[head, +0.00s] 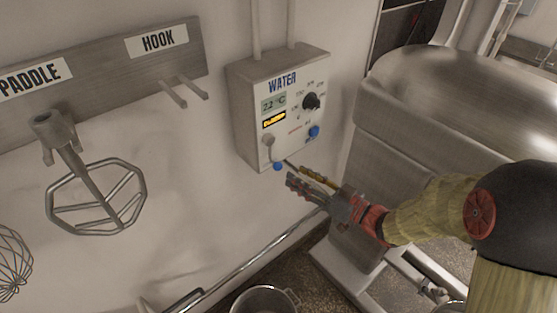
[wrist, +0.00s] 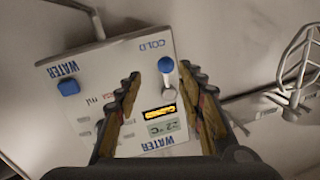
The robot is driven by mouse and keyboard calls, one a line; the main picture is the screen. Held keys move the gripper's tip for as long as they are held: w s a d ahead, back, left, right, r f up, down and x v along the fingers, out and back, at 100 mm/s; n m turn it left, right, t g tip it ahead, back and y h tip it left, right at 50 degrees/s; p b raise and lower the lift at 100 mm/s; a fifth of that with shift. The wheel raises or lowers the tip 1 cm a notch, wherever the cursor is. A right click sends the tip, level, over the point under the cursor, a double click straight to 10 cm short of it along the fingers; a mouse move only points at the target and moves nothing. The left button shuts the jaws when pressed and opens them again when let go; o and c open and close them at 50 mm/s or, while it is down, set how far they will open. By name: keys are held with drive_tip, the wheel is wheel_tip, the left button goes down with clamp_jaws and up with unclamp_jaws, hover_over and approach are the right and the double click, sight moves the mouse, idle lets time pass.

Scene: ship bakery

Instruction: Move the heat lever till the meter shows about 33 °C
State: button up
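The water meter box (head: 243,122) is fixed to the wall; its display (head: 273,104) appears to read 22 °C. The heat lever (head: 277,166), with a grey pivot and round blue knob, hangs down at the box's lower left. In the wrist view its blue knob (wrist: 166,64) lies near the word COLD. My gripper (head: 292,171) is open just in front of and right of the knob. In the wrist view my gripper's fingers (wrist: 163,80) stand on either side of the lever in the picture; I see no contact.
A black dial (head: 312,101) and a blue button (head: 314,132) are on the same panel. A large steel mixer bowl (head: 440,95) stands right. A paddle (head: 95,200) hangs left, under a rack (head: 105,72). A pipe (head: 260,248) runs low along the wall.

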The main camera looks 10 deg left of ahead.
sight(278, 167)
drive_tip(key=shift+y, duration=0.3)
drive_tip(key=x, duration=0.8)
drive_tip(key=shift+s+a+b, duration=0.15)
drive_tip(key=shift+s+b, duration=0.2)
drive_tip(key=shift+s, duration=0.05)
drive_tip(key=shift+c, duration=1.1)
drive_tip(key=c, duration=0.7)
clamp_jaws()
